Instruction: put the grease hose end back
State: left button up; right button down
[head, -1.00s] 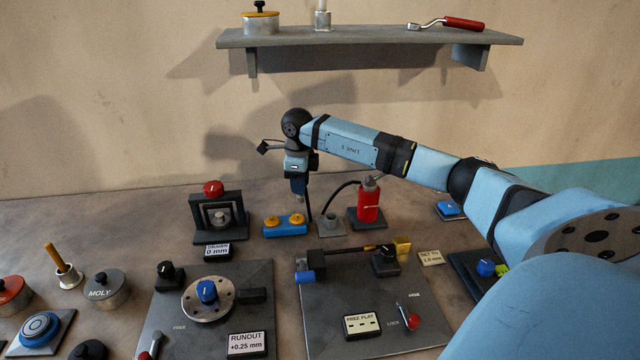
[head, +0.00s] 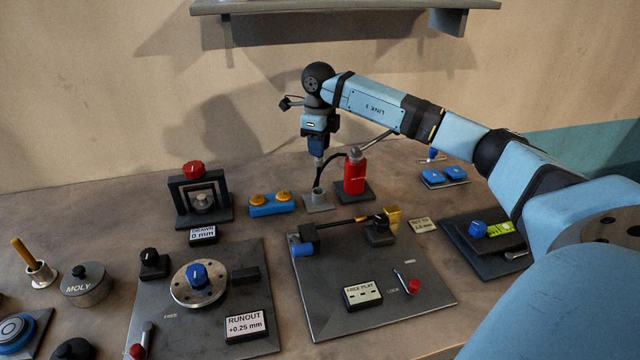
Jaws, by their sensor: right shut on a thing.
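The red grease pump (head: 355,174) stands on a dark base at the back of the bench. A black hose (head: 334,157) arches from it to the left. A small grey holder (head: 317,201) with an upright socket stands left of the pump. My right gripper (head: 318,154) points down above this holder, shut on the grease hose end (head: 319,162). The hose end is small and partly hidden by the fingers. I cannot tell whether its lower tip touches the socket. My left gripper is out of view.
A blue block with yellow knobs (head: 270,205) sits close left of the holder. A dark frame with a red knob (head: 194,170) stands farther left. The free-play plate (head: 330,325) lies in front. A shelf (head: 345,8) hangs above.

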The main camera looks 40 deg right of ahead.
aim_at(319, 161)
notch_tip(319, 161, down, 7)
jog(key=shift+r, duration=0.1)
jog(key=shift+f, duration=2.4)
jog(key=shift+f, duration=0.1)
jog(key=c, duration=0.9)
grip_release()
